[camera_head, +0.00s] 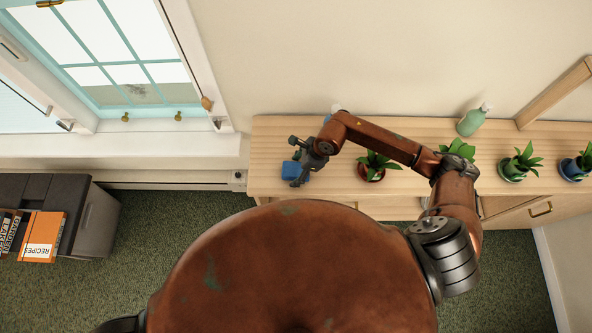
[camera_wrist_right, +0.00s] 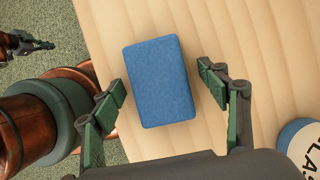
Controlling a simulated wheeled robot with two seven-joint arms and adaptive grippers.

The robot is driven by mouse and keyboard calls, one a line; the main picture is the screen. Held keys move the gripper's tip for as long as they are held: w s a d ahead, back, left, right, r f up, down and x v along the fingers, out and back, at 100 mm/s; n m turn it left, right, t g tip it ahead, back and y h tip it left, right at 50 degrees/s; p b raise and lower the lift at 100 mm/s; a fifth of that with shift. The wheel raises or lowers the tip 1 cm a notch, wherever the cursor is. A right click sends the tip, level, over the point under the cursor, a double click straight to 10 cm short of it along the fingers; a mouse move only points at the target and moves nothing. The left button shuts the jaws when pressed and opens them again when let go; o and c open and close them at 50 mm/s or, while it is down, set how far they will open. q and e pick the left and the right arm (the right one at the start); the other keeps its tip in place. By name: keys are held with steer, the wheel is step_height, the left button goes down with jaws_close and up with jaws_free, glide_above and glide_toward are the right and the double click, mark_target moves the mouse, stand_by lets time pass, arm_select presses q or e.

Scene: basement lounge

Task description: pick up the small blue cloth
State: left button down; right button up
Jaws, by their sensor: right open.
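The small blue cloth (camera_head: 289,167) lies on the wooden counter near its left end. In the right wrist view the cloth (camera_wrist_right: 160,82) is a thick, rounded rectangle, lying flat and slightly turned. My right gripper (camera_head: 296,162) is over it and partly covers it in the head view. In the wrist view the right gripper's fingers (camera_wrist_right: 162,78) are open, one on each side of the cloth, with a gap on both sides. What seems to be my left gripper (camera_wrist_right: 28,43) shows small at the wrist view's left edge, over the carpet; its opening is unclear.
The wooden counter (camera_head: 262,150) runs along the wall. Potted plants (camera_head: 515,170) and a green bottle (camera_head: 472,120) stand to the right. A round blue-and-white item with lettering (camera_wrist_right: 300,145) is close to the right finger. Books (camera_head: 40,237) sit at far left.

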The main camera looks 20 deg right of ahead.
steer(key=shift+c, duration=0.7)
steer(key=c, duration=1.1)
steer(key=shift+r+p, duration=0.25)
steer(key=shift+p, duration=0.05)
step_height(320, 180, up, 2)
steer(key=shift+w+r, duration=0.1)
steer(key=shift+r, duration=0.05)
steer(key=s+a+r+b, duration=0.1)
steer(key=s+a+r, duration=0.6)
steer(key=s+r, duration=0.3)
steer(key=shift+s+r, duration=0.35)
steer(key=shift+s, duration=0.75)
steer(key=shift+a, duration=0.1)
